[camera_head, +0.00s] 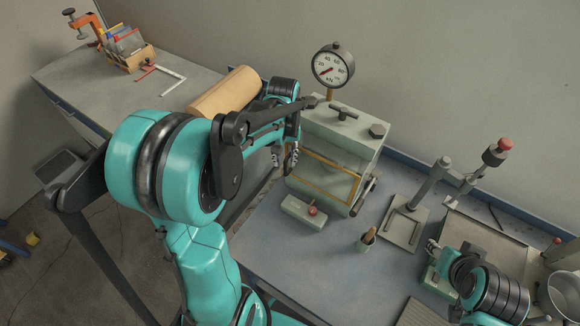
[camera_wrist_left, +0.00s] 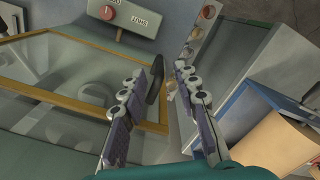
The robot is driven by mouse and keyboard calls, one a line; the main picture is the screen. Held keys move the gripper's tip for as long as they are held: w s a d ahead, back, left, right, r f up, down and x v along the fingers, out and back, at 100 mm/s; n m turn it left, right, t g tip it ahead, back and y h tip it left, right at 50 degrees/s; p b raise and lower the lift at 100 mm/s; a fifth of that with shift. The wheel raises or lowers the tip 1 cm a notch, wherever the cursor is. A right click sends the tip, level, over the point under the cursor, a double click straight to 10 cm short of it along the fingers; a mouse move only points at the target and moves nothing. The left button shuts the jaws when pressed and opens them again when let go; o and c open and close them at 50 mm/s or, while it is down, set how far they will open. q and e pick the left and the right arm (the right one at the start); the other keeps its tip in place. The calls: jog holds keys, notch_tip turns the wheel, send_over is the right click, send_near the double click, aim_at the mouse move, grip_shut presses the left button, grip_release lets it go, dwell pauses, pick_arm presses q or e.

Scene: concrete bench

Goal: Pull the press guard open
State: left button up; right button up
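The press (camera_head: 345,135) is a pale green box on the bench with a dial gauge on top. Its guard (camera_head: 325,174) is a clear panel in a yellow frame on the front; it looks closed. In the left wrist view the guard's frame (camera_wrist_left: 72,101) fills the left side, with a dark handle (camera_wrist_left: 156,80) at its edge. My left gripper (camera_head: 285,158) is at the guard's left edge. In the wrist view its two fingers (camera_wrist_left: 160,95) are apart, with the handle between them, close to the left finger. Contact is unclear. My right gripper (camera_head: 436,255) is low at the right, small and partly hidden.
A control box with a red knob (camera_head: 313,210) lies in front of the press. A cup (camera_head: 367,240) and a metal stand (camera_head: 405,222) are to its right. A tan cylinder (camera_head: 226,92) is behind my left arm. Bare bench (camera_head: 300,260) lies in front.

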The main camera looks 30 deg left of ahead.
aim_at(286, 175)
pick_arm(q)
notch_tip(286, 175, down, 6)
jog(key=shift+w+r+b, duration=0.1)
jog(key=shift+b, duration=0.55)
jog(key=shift+d, duration=0.1)
grip_shut()
